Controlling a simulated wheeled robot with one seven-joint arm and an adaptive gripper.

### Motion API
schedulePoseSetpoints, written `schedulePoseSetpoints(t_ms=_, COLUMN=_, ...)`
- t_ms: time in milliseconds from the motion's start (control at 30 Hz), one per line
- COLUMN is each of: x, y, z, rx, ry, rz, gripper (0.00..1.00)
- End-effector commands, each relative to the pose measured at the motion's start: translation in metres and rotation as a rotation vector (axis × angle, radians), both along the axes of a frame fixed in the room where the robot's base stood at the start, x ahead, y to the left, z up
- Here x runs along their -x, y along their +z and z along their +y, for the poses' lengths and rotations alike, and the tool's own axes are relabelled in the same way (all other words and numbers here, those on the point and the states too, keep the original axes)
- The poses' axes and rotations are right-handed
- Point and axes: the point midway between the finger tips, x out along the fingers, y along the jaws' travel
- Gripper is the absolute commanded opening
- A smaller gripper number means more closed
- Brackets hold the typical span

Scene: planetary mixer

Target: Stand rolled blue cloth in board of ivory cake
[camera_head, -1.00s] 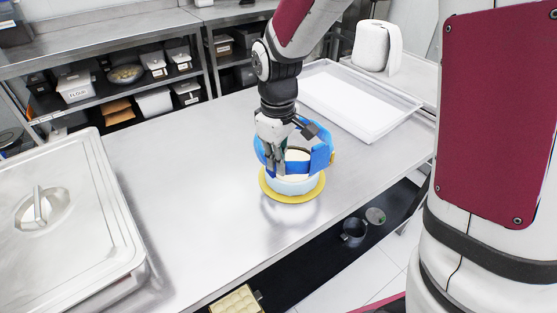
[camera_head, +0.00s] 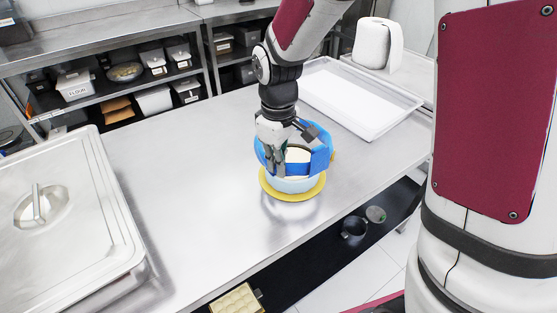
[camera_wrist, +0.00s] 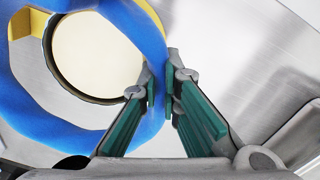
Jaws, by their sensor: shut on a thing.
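The rolled blue cloth (camera_head: 320,161) is a standing ring. My gripper (camera_head: 275,167) is shut on its wall on the near left side; in the wrist view the green-padded fingers (camera_wrist: 160,88) pinch the blue band (camera_wrist: 150,38) between them. The ivory cake (camera_head: 298,155) stands on a round yellow board (camera_head: 275,194). Its pale top (camera_wrist: 95,52) shows inside the ring in the wrist view. The ring is held around or above the cake's upper part, with its lower edge above the board. Pale cake side shows below it. Contact between ring and cake cannot be told.
A lidded steel pan (camera_head: 75,215) stands at the left of the steel table (camera_head: 180,160). The table between pan and cake is clear.

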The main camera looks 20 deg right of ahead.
Motion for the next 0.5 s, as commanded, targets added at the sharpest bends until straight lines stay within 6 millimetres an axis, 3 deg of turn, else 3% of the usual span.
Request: schedulePoseSetpoints(t_ms=500, x=0.0, y=-0.012, z=0.0, rx=0.0, ry=0.001, rz=0.0, gripper=0.0)
